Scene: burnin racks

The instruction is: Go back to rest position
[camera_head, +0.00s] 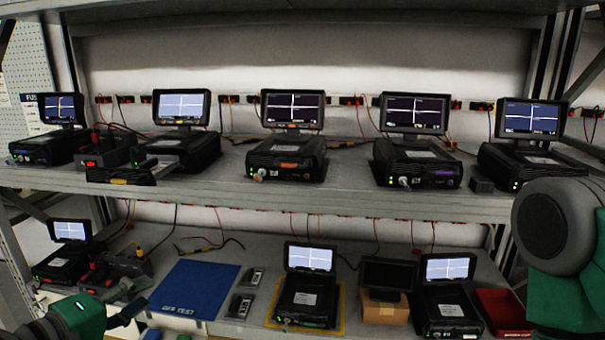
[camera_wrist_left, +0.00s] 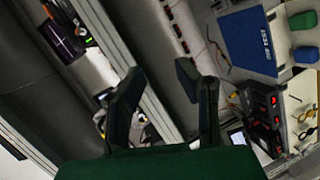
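My left gripper (camera_head: 128,312) is at the lower left of the head view, in front of the lower shelf. In the left wrist view its two dark fingers (camera_wrist_left: 160,88) stand apart with nothing between them. Part of my right arm, green and dark, fills the right edge of the head view; its gripper is out of the frame. The rack has an upper shelf (camera_head: 345,190) and a lower shelf (camera_head: 230,250), and my left gripper touches nothing that I can see.
Several black units with small screens, such as the middle one (camera_head: 285,158), stand on the upper shelf. The lower shelf holds a blue mat (camera_head: 195,288), more units (camera_head: 308,300), a cardboard box (camera_head: 384,308) and a red tray (camera_head: 503,312). Cables hang behind them.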

